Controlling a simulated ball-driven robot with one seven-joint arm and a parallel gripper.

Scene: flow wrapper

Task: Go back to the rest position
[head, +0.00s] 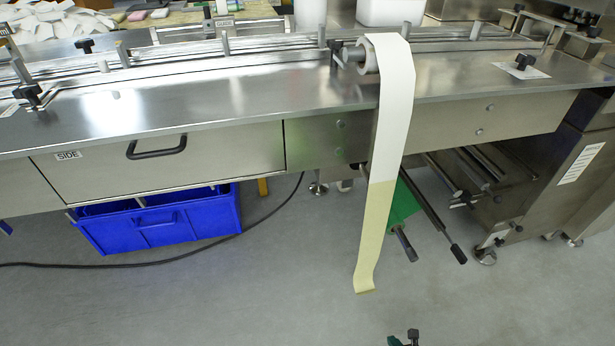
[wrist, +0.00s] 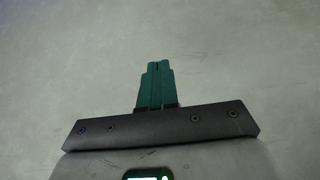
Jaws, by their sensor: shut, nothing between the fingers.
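My gripper (wrist: 157,68) shows in the wrist view with its two green fingers side by side and touching. It is shut and holds nothing. Behind the fingers in the wrist view is only bare grey floor. In the head view my gripper (head: 404,338) shows only in part at the bottom edge, right of the middle. It is over the floor, in front of the machine and apart from it. The rest of my arm is out of the head view.
A steel flow wrapper (head: 230,100) spans the back. A long pale film strip (head: 392,140) hangs from a roll on it toward the floor. A blue crate (head: 160,222) stands underneath at left. Bars (head: 430,215) stick out beside the strip. A black cable (head: 130,264) lies on open floor.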

